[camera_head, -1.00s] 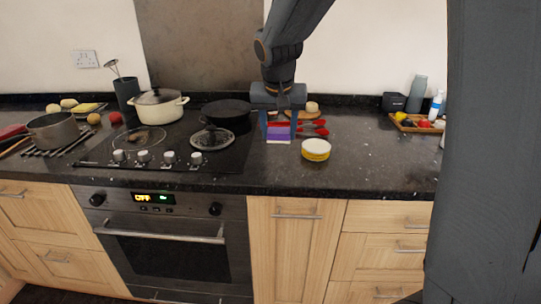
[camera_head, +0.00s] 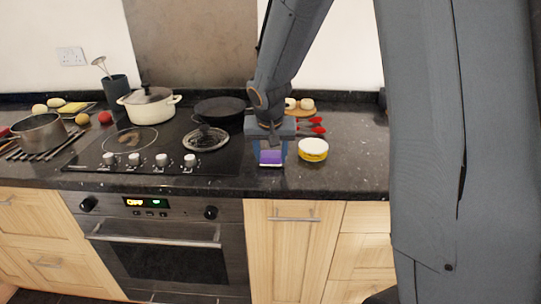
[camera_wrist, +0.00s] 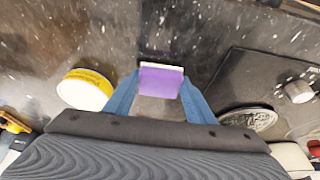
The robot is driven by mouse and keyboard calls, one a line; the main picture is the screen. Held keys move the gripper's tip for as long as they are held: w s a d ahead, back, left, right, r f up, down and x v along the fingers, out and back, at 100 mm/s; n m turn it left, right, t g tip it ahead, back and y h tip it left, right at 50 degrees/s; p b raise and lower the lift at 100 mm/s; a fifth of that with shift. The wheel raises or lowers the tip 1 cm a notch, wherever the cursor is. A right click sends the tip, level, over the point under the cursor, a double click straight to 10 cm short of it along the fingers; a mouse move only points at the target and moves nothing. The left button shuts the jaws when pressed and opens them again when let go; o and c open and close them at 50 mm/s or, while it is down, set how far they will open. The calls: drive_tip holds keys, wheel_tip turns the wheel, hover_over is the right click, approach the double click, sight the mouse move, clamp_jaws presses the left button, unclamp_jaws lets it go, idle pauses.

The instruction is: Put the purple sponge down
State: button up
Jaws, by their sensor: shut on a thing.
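The purple sponge (camera_head: 271,157) has a purple face and a pale layer along one edge. My gripper (camera_head: 272,153) points down over the dark granite counter (camera_head: 350,170), right of the hob. It is shut on the sponge. In the wrist view the sponge (camera_wrist: 159,82) sits between the two blue fingers of my gripper (camera_wrist: 159,92). I cannot tell whether its underside touches the counter.
A yellow tin with a white lid (camera_head: 313,149) stands close to the right of the sponge. Red utensils (camera_head: 313,125) lie behind it. The hob (camera_head: 150,150) with a pan lid (camera_head: 206,138) is to the left. The counter's front strip is clear.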

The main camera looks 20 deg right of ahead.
drive_tip(key=shift+f, duration=0.2)
drive_tip(key=shift+f, duration=0.2)
drive_tip(key=o, duration=1.3)
drive_tip(key=shift+r, duration=0.2)
drive_tip(key=shift+r, duration=0.4)
drive_tip(key=b+v, duration=0.2)
drive_tip(key=v, duration=0.9)
drive_tip(key=s+f+n+g, duration=0.1)
drive_tip(key=s+f+g, duration=0.1)
drive_tip(key=s+f, duration=0.5)
drive_tip(key=s+d+f+n+g+y, duration=0.1)
drive_tip(key=s+f+n, duration=0.1)
drive_tip(key=s+f, duration=0.5)
drive_tip(key=s, duration=0.6)
drive_tip(key=shift+d+n+g, duration=0.2)
drive_tip(key=shift+n+g, duration=0.1)
drive_tip(key=shift+g, duration=0.1)
